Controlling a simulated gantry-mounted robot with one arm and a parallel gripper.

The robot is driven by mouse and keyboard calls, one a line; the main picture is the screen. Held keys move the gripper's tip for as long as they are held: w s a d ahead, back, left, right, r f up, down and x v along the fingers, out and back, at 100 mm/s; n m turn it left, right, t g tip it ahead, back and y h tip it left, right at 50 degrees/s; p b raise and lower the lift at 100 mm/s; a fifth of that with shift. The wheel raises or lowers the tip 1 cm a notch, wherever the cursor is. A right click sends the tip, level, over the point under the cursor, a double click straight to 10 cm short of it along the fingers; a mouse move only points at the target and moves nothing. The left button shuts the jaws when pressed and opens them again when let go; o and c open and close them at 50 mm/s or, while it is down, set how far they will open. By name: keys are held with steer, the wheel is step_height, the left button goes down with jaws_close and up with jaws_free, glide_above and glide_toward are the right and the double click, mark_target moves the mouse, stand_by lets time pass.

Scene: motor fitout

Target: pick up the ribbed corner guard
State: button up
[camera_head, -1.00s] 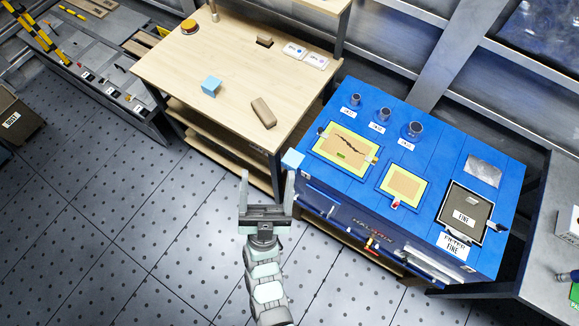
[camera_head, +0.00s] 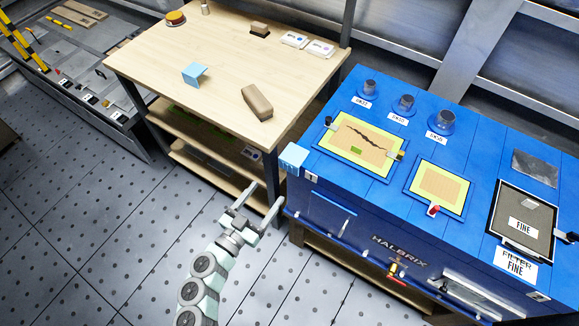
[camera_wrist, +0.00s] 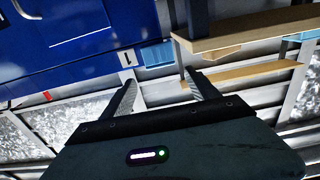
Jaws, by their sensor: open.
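A light blue angled piece (camera_head: 194,74) sits on the wooden table, one face flat and one upright. Another light blue piece (camera_head: 293,155) sits on the near left corner of the blue machine; it also shows in the wrist view (camera_wrist: 158,54). I cannot make out ribs on either, so I cannot tell which is the ribbed corner guard. My gripper (camera_head: 268,192) is open and empty, in front of the gap between table and machine, below and left of the machine corner. In the wrist view its fingers (camera_wrist: 161,80) point toward the corner piece, apart from it.
The wooden table (camera_head: 225,107) holds a brown block (camera_head: 257,102) and has shelves below. The blue machine (camera_head: 345,226) carries gauges, two yellow-framed panels and a dark filter panel (camera_head: 525,222). The grey floor (camera_head: 90,230) at the left is clear.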

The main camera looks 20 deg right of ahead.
steer(key=b+x, duration=0.3)
steer(key=x, duration=0.8)
steer(key=shift+s+r, duration=0.1)
steer(key=shift+r, duration=0.1)
steer(key=shift+a, duration=0.1)
steer(key=shift+c, duration=0.4)
steer(key=c, duration=1)
step_height(320, 180, up, 19)
steer(key=p, duration=0.7)
steer(key=shift+r, duration=0.2)
steer(key=shift+c, duration=0.3)
steer(key=b, duration=0.2)
glide_above(288, 165)
steer(key=v, duration=0.2)
step_height(288, 165, down, 9)
step_height(288, 165, down, 5)
steer(key=b, duration=0.6)
steer(key=shift+r, duration=0.25)
